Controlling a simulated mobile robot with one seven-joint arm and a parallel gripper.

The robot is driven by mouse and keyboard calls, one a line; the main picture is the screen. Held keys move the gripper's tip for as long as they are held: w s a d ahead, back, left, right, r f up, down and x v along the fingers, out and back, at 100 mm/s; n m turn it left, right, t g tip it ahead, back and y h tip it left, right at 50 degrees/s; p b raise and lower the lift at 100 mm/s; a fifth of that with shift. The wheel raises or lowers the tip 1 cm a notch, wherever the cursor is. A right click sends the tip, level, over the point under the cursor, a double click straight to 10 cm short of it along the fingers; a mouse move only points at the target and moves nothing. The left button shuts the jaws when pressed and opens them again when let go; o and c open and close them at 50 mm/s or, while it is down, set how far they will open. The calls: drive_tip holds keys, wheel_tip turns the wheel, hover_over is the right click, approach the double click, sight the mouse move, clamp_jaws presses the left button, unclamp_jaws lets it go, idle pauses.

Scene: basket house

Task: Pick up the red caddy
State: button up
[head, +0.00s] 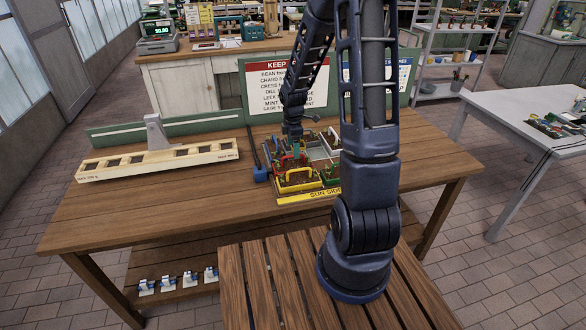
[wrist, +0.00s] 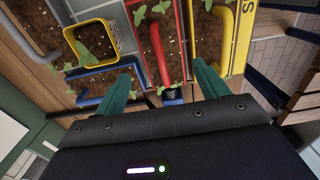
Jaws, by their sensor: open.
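The red caddy (head: 281,164) is in the group of planters on the wooden table in the head view, behind the yellow caddy (head: 298,186). In the wrist view the red caddy (wrist: 190,38) holds soil and green sprouts, and its red handle (wrist: 158,52) runs up the picture. My gripper (head: 296,148) is over the planters. Its two teal fingers are apart, with the handle between them in the wrist view (wrist: 165,68); nothing is clamped. I cannot tell how far the fingertips are from the handle in height. My arm hides part of the planters in the head view.
A blue-handled planter (wrist: 103,82) and a yellow-rimmed pot (wrist: 119,37) are close on the left in the wrist view. A cream slotted rack (head: 160,160) stands on the table's left. A sign board (head: 268,85) stands behind. The table's front left is clear.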

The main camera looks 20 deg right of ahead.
sight(293, 165)
drive_tip(key=shift+s+a+f, duration=0.1)
drive_tip(key=shift+f, duration=4.5)
drive_tip(key=c, duration=0.8)
drive_tip(key=shift+r, duration=0.1)
